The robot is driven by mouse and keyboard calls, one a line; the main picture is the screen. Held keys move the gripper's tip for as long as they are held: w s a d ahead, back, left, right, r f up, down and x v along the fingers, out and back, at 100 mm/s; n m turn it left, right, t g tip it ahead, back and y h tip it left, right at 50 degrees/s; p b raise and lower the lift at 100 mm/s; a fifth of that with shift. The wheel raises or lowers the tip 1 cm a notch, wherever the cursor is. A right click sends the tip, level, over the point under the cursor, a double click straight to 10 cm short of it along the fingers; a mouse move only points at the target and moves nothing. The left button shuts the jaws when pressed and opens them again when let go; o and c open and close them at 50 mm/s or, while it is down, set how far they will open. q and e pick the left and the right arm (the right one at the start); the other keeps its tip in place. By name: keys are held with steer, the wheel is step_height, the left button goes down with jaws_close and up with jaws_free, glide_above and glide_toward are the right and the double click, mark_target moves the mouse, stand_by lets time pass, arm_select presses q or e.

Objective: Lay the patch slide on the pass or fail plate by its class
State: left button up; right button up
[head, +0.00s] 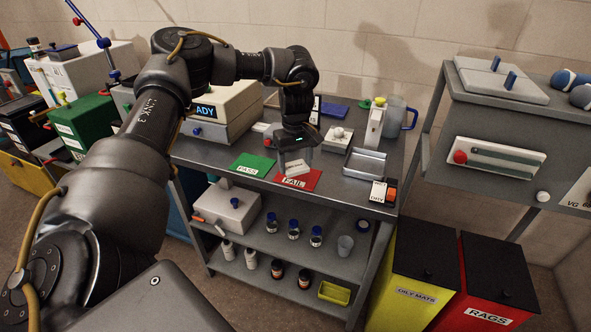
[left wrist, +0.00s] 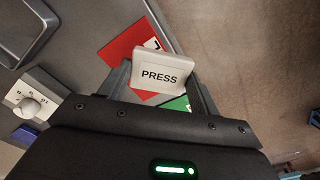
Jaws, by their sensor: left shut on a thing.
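My left gripper (head: 295,165) is shut on a small white slide (left wrist: 160,68), held by its sides between the two fingers. The slide reads "PRESS" in the left wrist view and shows small in the head view (head: 294,169). The red FAIL plate (head: 302,184) lies at the bench's front edge, just below the slide in the head view; it also shows behind the slide in the left wrist view (left wrist: 125,50). The green PASS plate (head: 252,166) lies to its left, and part of it shows (left wrist: 179,103). I cannot tell whether the slide touches a plate. My right gripper is not in view.
On the bench are a READY-marked machine (head: 222,105), a grey tray (head: 363,164), a knobbed device (head: 338,137), a jug (head: 400,118) and a DRY-labelled box (head: 379,193). Bottles stand on the shelf below. Yellow (head: 408,262) and red (head: 492,285) bins stand at front right.

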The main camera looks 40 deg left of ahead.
mark_target(295, 181)
arm_select(q)
steer(key=shift+w+a+f, duration=0.4)
steer(key=shift+a+f, duration=0.05)
steer(key=shift+f, duration=0.25)
step_height(295, 181, down, 3)
steer(key=shift+w+a+f+p, duration=0.1)
steer(key=shift+w+f+p, duration=0.1)
steer(key=shift+p, duration=0.35)
steer(key=shift+s, duration=0.1)
steer(key=shift+f, duration=0.1)
steer(key=o, duration=0.9)
steer(key=shift+o, duration=0.2)
